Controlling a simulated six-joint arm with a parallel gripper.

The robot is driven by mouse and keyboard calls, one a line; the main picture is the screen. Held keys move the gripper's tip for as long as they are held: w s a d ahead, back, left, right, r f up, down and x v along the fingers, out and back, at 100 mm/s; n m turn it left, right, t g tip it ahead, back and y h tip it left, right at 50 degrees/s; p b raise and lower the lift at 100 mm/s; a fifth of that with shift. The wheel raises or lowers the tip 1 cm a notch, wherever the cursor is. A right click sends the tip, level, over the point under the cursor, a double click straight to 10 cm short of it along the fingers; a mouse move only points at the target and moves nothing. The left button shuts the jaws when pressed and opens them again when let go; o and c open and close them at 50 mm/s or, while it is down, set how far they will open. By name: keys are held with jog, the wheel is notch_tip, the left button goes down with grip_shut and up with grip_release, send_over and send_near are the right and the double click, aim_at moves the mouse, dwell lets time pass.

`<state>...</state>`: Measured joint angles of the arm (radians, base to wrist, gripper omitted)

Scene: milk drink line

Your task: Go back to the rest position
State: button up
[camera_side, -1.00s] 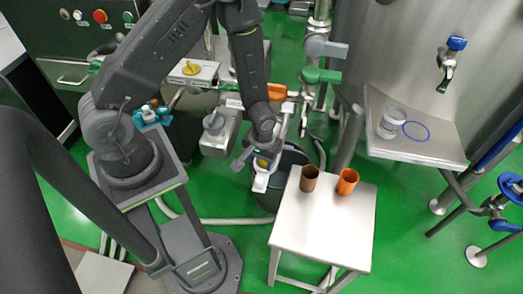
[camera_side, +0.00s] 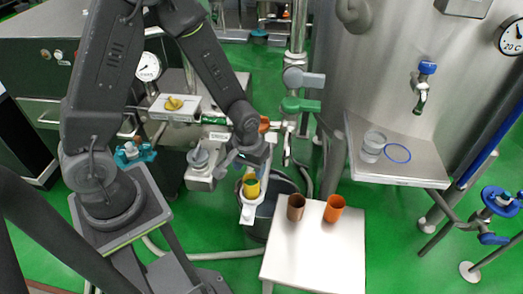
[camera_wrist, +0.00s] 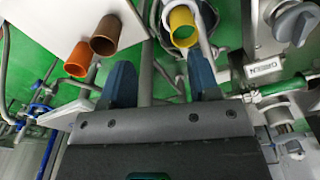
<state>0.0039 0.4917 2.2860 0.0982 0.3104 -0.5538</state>
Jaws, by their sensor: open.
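My gripper (camera_side: 243,158) is open and empty in the side view, just above and behind a yellow cup (camera_side: 251,187). In the wrist view my gripper (camera_wrist: 162,78) shows two blue fingers spread apart with nothing held between them. The yellow cup (camera_wrist: 184,25) appears there beyond the fingertips, nearer the right finger. In the side view the cup stands on a small white platform (camera_side: 247,212) in front of a dark bin.
A brown cup (camera_side: 296,207) and an orange cup (camera_side: 334,208) stand on a white table (camera_side: 315,255). Pipes and valves (camera_side: 300,90) stand behind my gripper.

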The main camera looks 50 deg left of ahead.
notch_tip(320, 180, up, 17)
jog(key=s+m+t, duration=0.3)
jog(key=s+r+m+t, duration=0.2)
jog(key=s+r, duration=0.6)
jog(key=r, duration=0.1)
jog(key=shift+s+d+r, duration=0.25)
jog(key=shift+s+r, duration=0.05)
jog(key=shift+s, duration=0.1)
